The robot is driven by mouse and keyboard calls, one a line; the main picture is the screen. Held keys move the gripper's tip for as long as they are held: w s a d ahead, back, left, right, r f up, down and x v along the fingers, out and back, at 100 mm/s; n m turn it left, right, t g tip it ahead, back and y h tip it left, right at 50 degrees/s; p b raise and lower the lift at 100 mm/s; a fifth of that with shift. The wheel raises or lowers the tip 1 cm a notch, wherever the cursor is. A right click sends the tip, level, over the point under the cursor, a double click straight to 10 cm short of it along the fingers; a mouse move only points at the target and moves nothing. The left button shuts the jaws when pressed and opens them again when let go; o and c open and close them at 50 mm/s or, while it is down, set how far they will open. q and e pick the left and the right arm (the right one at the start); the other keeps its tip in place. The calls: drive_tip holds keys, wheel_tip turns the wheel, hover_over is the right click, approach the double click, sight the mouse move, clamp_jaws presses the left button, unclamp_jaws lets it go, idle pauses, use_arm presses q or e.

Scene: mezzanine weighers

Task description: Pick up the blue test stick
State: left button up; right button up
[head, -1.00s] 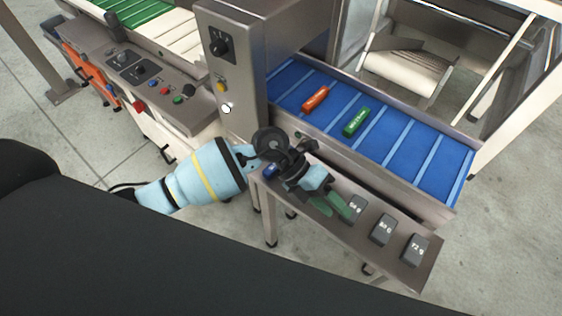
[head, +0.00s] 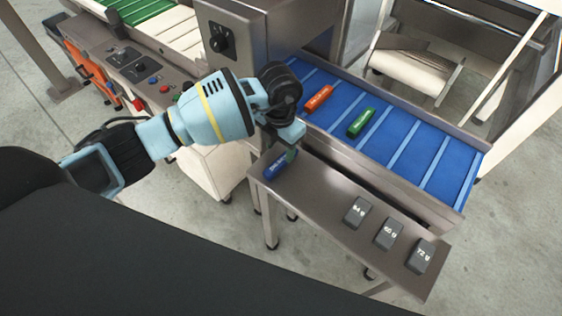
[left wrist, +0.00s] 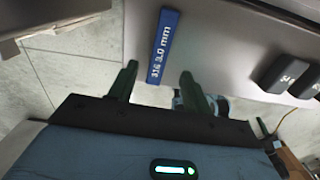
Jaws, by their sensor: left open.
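The blue test stick (head: 281,163) lies at the left end of the steel shelf (head: 318,192) in front of the conveyor. In the left wrist view the blue test stick (left wrist: 163,47) shows white lettering reading "316 3.0 mm" and lies just beyond the fingertips. My left gripper (head: 293,148) is above and close to the stick, and partly covers its upper end in the head view. My right gripper is in neither view.
Grey weights marked 64 g (head: 356,212), 60 g (head: 388,234) and 72 g (head: 421,256) stand on the shelf's right part. An orange stick (head: 318,98) and a green stick (head: 361,122) lie on the blue belt (head: 410,150). A steel cabinet (head: 250,40) stands behind my left arm.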

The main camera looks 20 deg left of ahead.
sight(280, 161)
use_arm(q)
drive_tip(key=shift+f, duration=2.75)
clamp_jaws()
wheel_tip(280, 161, up, 10)
